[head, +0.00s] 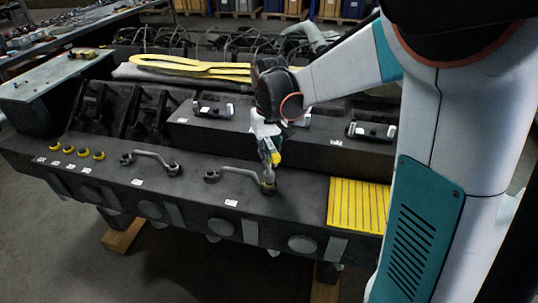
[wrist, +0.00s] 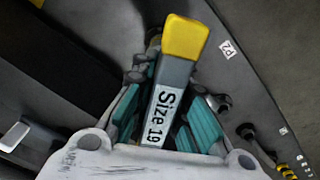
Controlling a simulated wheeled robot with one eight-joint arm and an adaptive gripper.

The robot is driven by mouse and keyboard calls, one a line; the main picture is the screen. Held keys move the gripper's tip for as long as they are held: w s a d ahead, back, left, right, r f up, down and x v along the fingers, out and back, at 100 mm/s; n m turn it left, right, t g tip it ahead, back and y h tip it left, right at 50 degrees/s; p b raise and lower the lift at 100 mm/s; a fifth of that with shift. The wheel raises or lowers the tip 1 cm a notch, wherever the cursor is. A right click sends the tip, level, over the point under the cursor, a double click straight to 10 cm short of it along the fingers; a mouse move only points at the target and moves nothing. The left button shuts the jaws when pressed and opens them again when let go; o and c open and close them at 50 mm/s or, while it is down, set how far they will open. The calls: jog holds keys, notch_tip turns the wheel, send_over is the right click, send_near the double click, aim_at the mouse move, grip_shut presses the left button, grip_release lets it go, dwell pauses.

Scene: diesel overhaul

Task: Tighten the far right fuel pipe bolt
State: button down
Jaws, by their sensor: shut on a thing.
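My gripper (head: 268,146) is shut on a grey tool with a yellow end, marked "Size 19" (wrist: 168,95) in the wrist view. Its teal fingers clasp the tool from both sides. In the head view the tool's yellow part (head: 275,158) points down at the right end of the right fuel pipe (head: 238,173). The far right bolt (head: 268,185) sits there, directly below the tool. I cannot tell whether the tool is seated on it. In the wrist view the tool and fingers hide that bolt.
A second fuel pipe (head: 152,157) lies left on the dark engine block. Several yellow caps (head: 83,151) stand farther left. A yellow ribbed mat (head: 357,204) lies to the right. Black-and-white parts (head: 371,131) rest on the raised ledge behind. A yellow sling (head: 190,67) lies farther back.

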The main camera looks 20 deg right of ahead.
jog(key=shift+f+b, duration=0.5)
jog(key=shift+f, duration=0.25)
jog(key=shift+r, duration=0.1)
jog(key=m, duration=1.1)
jog(key=shift+m, duration=0.4)
jog(key=m, duration=0.3)
jog(key=shift+w+m, duration=0.1)
jog(key=shift+m, duration=0.2)
jog(key=m, duration=0.3)
jog(key=shift+m, duration=0.4)
jog(key=m, duration=0.3)
jog(key=shift+m, duration=0.3)
jog(key=m, duration=0.3)
jog(key=shift+m, duration=0.4)
jog(key=m, duration=0.4)
